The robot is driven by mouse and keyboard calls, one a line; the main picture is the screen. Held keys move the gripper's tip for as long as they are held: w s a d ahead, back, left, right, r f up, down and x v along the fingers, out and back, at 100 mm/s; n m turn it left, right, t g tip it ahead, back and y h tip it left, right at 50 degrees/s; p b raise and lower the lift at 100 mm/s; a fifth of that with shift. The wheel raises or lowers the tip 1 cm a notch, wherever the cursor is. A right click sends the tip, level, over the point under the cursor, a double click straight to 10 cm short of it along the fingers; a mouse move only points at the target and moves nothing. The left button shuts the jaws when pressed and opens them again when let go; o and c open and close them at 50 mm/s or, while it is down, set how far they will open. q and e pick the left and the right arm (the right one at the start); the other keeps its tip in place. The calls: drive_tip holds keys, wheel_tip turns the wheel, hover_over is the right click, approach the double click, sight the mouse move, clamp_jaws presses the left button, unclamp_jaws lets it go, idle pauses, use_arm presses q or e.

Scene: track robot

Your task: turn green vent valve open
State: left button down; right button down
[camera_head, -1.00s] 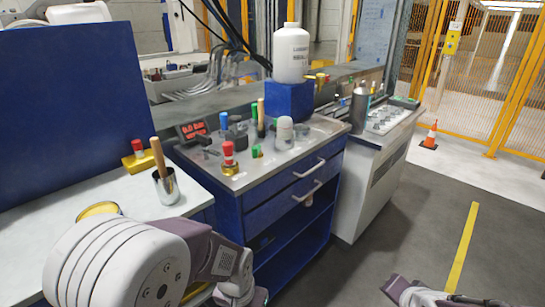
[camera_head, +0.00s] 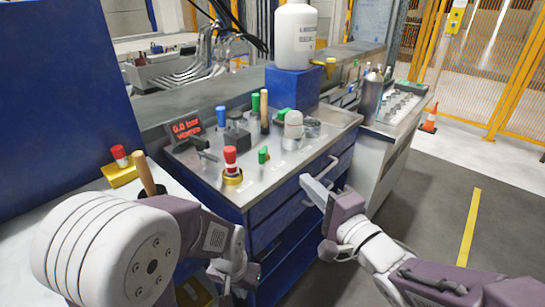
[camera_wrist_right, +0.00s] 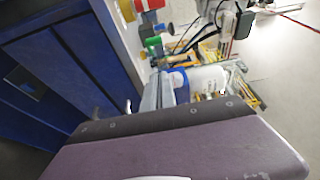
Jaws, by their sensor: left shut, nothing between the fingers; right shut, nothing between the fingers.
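A small green valve handle (camera_head: 263,155) stands upright near the front of the metal bench top, right of a red-capped valve with a brass base (camera_head: 231,164). I take it for the vent valve; its label is too small to read. A green part also shows in the right wrist view (camera_wrist_right: 152,42). My right gripper (camera_head: 312,186) is shut and empty, in front of the bench's front edge, right of and apart from the green handle. Its fingers also show in the right wrist view (camera_wrist_right: 156,92). My left gripper (camera_head: 243,275) is low in front of the bench, shut, its fingertips hard to make out.
A red pressure display (camera_head: 188,128), a blue handle (camera_head: 221,118), a taller green handle (camera_head: 255,106) and a white-domed part (camera_head: 293,124) stand on the bench. A white bottle (camera_head: 296,36) stands on a blue block (camera_head: 292,86). Drawer handles stick out below the edge.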

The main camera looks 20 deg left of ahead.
sight(264, 152)
drive_tip(key=x, duration=0.3)
drive_tip(key=s+a+b+x, duration=0.1)
drive_tip(key=x, duration=0.6)
drive_tip(key=shift+a+f, duration=0.15)
drive_tip(key=shift+a, duration=0.4)
use_arm(q)
drive_tip(key=shift+f+b, duration=0.3)
use_arm(e)
drive_tip(key=shift+a, duration=0.4)
